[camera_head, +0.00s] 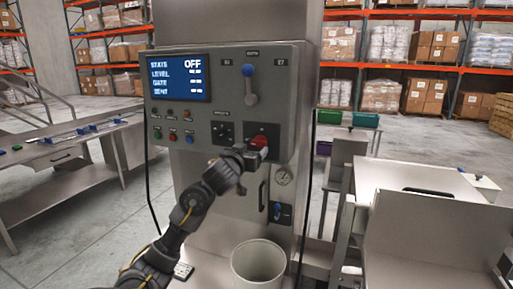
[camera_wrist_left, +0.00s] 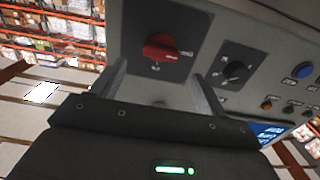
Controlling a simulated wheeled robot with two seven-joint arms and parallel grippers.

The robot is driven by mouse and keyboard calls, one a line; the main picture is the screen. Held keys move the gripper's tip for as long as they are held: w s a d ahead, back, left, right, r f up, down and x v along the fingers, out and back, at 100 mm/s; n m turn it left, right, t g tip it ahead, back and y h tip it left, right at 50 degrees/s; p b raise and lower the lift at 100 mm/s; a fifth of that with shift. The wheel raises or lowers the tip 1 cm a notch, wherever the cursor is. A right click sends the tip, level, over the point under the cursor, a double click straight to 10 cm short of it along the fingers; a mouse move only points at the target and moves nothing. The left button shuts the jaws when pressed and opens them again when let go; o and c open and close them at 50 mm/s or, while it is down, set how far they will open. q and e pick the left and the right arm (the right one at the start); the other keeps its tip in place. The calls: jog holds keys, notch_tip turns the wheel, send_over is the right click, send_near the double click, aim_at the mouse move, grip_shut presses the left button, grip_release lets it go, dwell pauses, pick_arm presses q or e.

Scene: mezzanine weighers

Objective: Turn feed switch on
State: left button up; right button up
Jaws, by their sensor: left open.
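The feed switch looks to be the red rotary knob (camera_head: 260,141) on a dark plate at the lower right of the grey control panel (camera_head: 226,84). It also shows in the left wrist view (camera_wrist_left: 160,47), just beyond the fingertips. My left gripper (camera_head: 251,154) is in front of the knob and partly covers it in the head view. In the wrist view its two fingers (camera_wrist_left: 161,78) are apart, with nothing between them; I cannot tell whether they touch the knob. The panel's screen (camera_head: 180,77) reads OFF on its top line. My right gripper is not in view.
A black rotary knob (camera_head: 223,131) sits left of the red one, with several small buttons (camera_head: 172,125) further left. A gauge (camera_head: 283,176) and handle (camera_head: 262,195) are below. A pale bucket (camera_head: 258,262) stands beneath.

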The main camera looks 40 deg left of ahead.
aim_at(258, 143)
pick_arm(q)
jog(key=x, duration=0.5)
jog(key=shift+w+a+p, duration=0.15)
jog(key=shift+w+p, duration=0.25)
jog(key=shift+c, duration=0.3)
jog(key=c, duration=0.9)
